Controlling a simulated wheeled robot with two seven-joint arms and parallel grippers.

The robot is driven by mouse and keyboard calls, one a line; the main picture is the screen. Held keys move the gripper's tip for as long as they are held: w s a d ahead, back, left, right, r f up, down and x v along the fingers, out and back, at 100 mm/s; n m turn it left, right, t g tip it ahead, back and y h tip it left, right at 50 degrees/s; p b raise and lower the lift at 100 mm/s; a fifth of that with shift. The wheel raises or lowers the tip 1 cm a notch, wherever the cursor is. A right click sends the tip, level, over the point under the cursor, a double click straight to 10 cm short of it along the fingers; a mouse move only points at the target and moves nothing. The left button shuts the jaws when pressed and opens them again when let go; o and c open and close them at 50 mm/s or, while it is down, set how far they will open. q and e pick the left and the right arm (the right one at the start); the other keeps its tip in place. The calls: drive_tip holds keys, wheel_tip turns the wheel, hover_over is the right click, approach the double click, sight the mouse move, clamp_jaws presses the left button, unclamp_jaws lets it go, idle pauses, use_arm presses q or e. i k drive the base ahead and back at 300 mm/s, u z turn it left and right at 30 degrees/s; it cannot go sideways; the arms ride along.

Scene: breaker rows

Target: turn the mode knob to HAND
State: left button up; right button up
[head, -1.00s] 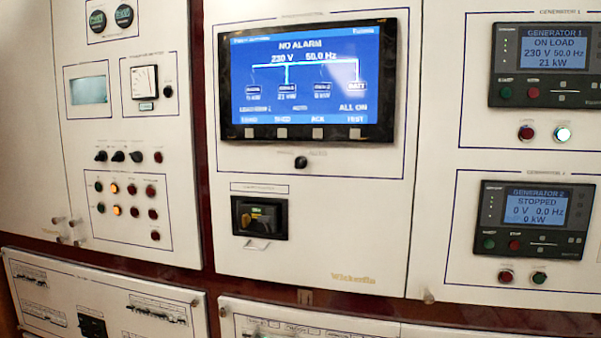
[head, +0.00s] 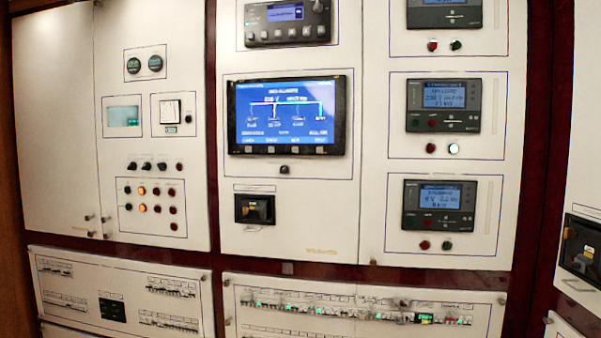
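A small black knob (head: 284,169) sits on the white centre panel, just below the large blue screen (head: 287,112). It appears to be the mode knob, but its lettering is too small to read and I cannot tell which way it points. Several other small black knobs (head: 147,166) sit in a row on the left panel. Neither of my grippers shows in the head view.
A black breaker switch (head: 254,209) sits below the knob. Generator displays (head: 443,105) fill the right panel. Breaker rows (head: 365,310) run along the lower panels. Another black switch unit (head: 580,250) is at the right edge. Nothing blocks the panel fronts.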

sight(284, 169)
drive_tip(key=z, duration=0.8)
drive_tip(key=i, duration=1.55)
drive_tip(key=u, duration=0.35)
